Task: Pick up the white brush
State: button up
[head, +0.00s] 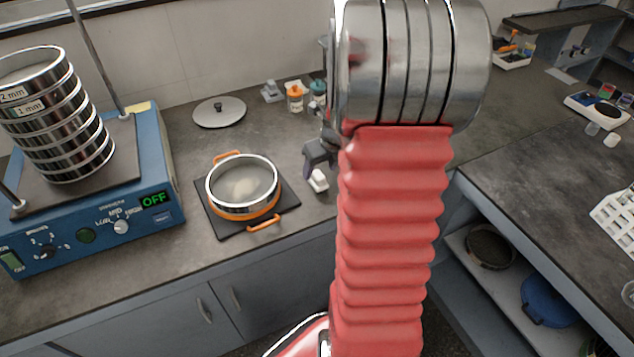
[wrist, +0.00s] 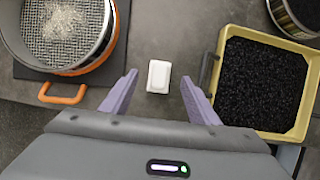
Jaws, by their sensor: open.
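A small white block-shaped thing, which I take for the white brush (head: 318,181), lies on the grey bench right of the sieve. In the wrist view the white brush (wrist: 159,70) shows its plain top, centred between my two purple fingers; bristles cannot be made out. My gripper (wrist: 159,79) is open and empty, pointing down at the brush, with a gap on both sides. In the head view my gripper (head: 312,162) is just above and behind the brush, partly hidden by my arm.
A sieve (head: 243,186) with an orange-handled base stands on a dark mat to the left. In the wrist view, a yellow tray (wrist: 223,50) of black granules is close on the right. A blue sieve shaker (head: 150,190) stands farther left.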

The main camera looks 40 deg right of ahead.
aim_at(318, 174)
jog(key=shift+x, duration=2.6)
jog(key=shift+s, duration=0.15)
jog(key=shift+c, duration=0.3)
jog(key=c, duration=1.1)
